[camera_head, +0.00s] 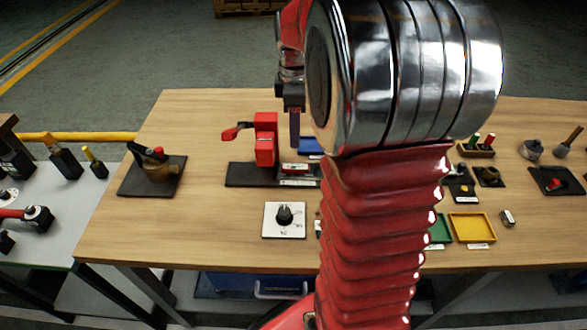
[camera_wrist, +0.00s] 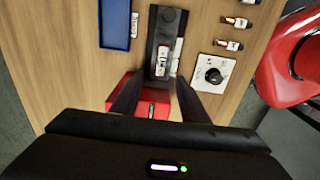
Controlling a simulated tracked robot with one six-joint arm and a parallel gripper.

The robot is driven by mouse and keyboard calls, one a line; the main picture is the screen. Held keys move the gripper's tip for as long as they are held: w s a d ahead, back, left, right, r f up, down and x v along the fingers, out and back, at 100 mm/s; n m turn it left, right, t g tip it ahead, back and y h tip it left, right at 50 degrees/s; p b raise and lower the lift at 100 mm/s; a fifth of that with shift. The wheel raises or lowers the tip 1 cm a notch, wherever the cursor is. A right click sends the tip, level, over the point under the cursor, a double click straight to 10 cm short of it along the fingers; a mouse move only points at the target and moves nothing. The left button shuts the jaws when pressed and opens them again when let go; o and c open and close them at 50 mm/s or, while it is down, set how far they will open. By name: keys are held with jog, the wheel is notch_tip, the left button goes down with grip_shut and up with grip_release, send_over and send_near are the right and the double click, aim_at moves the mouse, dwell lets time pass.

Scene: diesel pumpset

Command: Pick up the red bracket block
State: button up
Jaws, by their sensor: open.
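A tall red block (camera_head: 265,140) with a red lever on its left stands upright at the left end of a long black base (camera_head: 240,176) on the wooden table. A low red piece (camera_head: 294,168) with a pale label sits farther right on that base. I cannot tell for sure which is the bracket block. My gripper (camera_head: 294,128) is open and points down, just right of the tall block in the head view. In the wrist view, its fingers (camera_wrist: 157,84) straddle the near end of the base, with the tall block (camera_wrist: 151,106) showing between and behind them, partly hidden.
A blue tray (camera_wrist: 115,24) lies beside the base. A black knob on a white plate (camera_head: 284,214) sits in front. A yellow tray (camera_head: 472,228) and a green tray (camera_head: 440,229) are to the right. A dark plate with a brass-coloured part (camera_head: 160,172) is at the left.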

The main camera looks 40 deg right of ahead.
send_over(295, 166)
notch_tip(295, 166, down, 6)
jog(key=shift+w+f, duration=0.1)
jog(key=shift+f, duration=0.15)
jog(key=shift+f, duration=2.6)
jog(key=shift+c, duration=0.2)
grip_shut()
